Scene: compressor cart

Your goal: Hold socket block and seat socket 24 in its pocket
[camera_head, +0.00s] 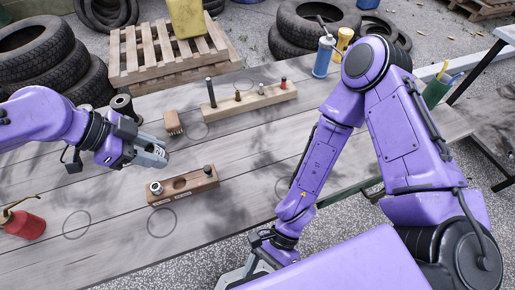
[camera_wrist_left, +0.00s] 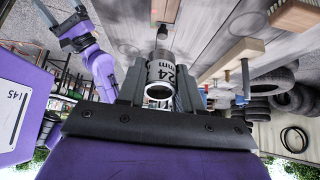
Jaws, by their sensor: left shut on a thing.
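The socket block (camera_head: 205,184) is a reddish-brown wooden block on the table in the head view. A silver socket stands at its left end, a dark piece stands at its right end, and an empty-looking round pocket lies between. My left gripper (camera_head: 155,154) is above the table, behind and left of the block. In the left wrist view, it is shut on socket 24 (camera_wrist_left: 161,72), a silver cylinder marked "24 mm". The socket is apart from the block. My right gripper (camera_head: 246,273) is low at the table's front edge, partly hidden, and not touching the block.
A light wooden rail (camera_head: 250,99) with several upright pieces stands farther back. A brush (camera_head: 173,123) lies left of it. A red oil can (camera_head: 23,224) is at the left, a blue bottle (camera_head: 322,58) at the back. The table front is mostly clear.

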